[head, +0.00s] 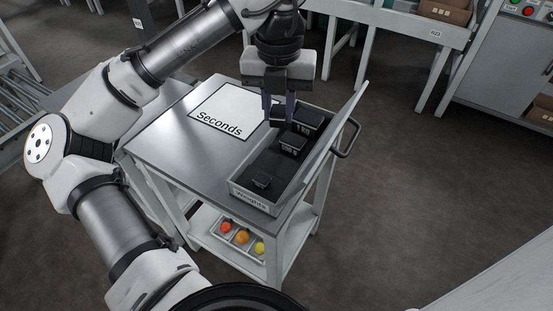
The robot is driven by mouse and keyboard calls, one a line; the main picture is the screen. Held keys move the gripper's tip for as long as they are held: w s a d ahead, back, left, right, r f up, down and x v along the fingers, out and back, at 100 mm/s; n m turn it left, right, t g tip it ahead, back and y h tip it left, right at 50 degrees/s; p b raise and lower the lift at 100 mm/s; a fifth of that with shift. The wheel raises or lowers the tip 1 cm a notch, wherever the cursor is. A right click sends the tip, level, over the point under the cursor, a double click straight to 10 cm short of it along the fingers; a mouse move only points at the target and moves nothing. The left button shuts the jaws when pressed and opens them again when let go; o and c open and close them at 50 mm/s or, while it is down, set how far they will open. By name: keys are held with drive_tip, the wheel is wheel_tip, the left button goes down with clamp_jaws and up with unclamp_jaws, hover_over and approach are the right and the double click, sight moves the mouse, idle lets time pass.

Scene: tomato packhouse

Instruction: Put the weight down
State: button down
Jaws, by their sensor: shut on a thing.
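My gripper (278,112) points down at the back left part of a grey open box labelled "Weights" (246,196). Its fingers are shut on a small black weight (279,115). The gripper partly hides this weight, and I cannot tell whether it touches the box floor. Three other black weights stand in the box: one at the back right (308,121), one near the middle (292,144) and a small one at the front (261,182). A white sheet reading "Seconds" (222,112) lies on the table to the left of the box.
The box stands on the right side of a grey metal cart top (180,150). A raised lid-like panel (346,120) and a dark handle (348,139) are at its right. The lower shelf holds a tray with red, orange and yellow fruit (242,237). The cart top's front left is clear.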

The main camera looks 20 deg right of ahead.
sight(278, 165)
wheel_tip(278, 165, down, 13)
drive_tip(key=shift+r+b, duration=0.1)
drive_tip(key=shift+b, duration=0.95)
drive_tip(key=c, duration=1.2)
unclamp_jaws()
wheel_tip(278, 165, up, 12)
drive_tip(key=shift+p, duration=1.25)
